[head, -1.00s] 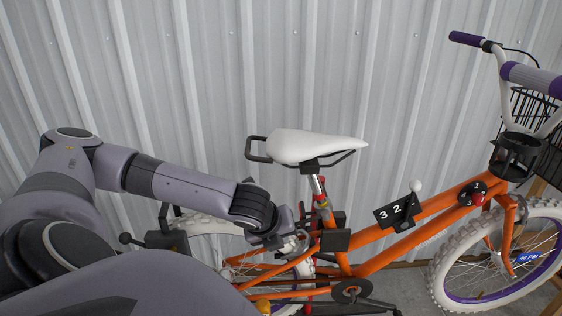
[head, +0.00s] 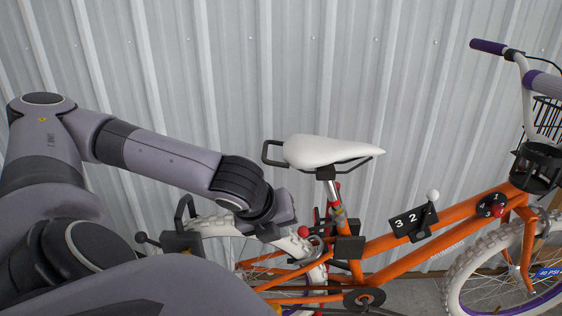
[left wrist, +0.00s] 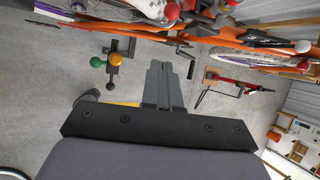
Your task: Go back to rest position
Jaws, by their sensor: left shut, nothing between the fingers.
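My left arm (head: 165,160) comes in from the left in the head view and bends down at the wrist (head: 255,195) beside the bicycle's rear wheel. In the head view I cannot make out its fingers. In the left wrist view my left gripper (left wrist: 163,85) shows its two grey fingers together, with nothing between them. My right gripper is in neither view.
An orange bicycle (head: 390,240) with a white saddle (head: 325,151) stands against the corrugated wall (head: 370,60). Its rear wheel is close to my left wrist.

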